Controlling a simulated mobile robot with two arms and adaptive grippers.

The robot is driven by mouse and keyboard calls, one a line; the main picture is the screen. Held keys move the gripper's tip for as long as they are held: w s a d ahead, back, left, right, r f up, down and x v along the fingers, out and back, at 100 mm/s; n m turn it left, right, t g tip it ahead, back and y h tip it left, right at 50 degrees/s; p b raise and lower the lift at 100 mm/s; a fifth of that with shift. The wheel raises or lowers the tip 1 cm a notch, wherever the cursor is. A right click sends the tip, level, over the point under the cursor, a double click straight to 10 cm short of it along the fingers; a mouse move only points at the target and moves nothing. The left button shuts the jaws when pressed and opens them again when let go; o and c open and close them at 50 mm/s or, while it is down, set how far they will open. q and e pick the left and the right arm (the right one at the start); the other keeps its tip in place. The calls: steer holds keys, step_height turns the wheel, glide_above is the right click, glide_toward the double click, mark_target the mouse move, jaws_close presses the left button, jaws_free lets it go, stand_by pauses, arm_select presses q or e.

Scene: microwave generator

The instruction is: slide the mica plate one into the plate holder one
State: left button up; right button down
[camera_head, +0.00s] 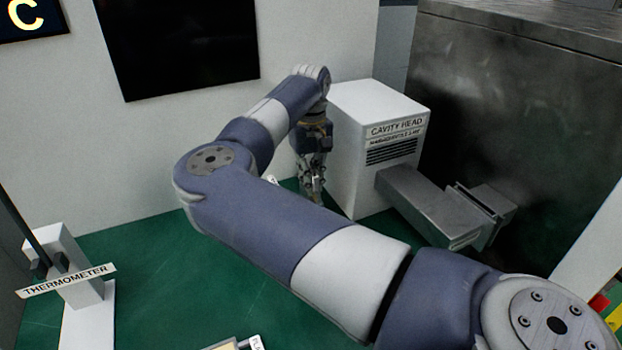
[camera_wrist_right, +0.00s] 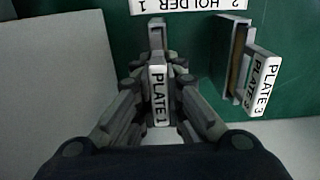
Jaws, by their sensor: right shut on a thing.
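Mica plate one shows in the right wrist view by its white tab marked PLATE 1 (camera_wrist_right: 160,95). My right gripper (camera_wrist_right: 159,72) is shut on it, with a finger on each side. A narrow grey upright piece (camera_wrist_right: 156,27) stands just beyond the fingertips, below a white label strip reading HOLDER 1 (camera_wrist_right: 185,5), upside down. It seems to be part of plate holder one. I cannot tell whether the plate is inside it. In the head view my right gripper (camera_head: 313,188) points down beside the cavity head, and the plate and holder are hidden there. My left gripper is not in view.
A tab marked PLATE 3 (camera_wrist_right: 262,82) sits by a grey holder (camera_wrist_right: 233,50) close to the right. The white cavity head box (camera_head: 372,180) stands right beside my gripper. The thermometer stand (camera_head: 88,300) is at the left. The green mat (camera_head: 150,260) between is clear.

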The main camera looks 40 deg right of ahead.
steer(key=shift+f, duration=0.2)
steer(key=c, duration=1.6)
jaws_free()
step_height(320, 180, up, 12)
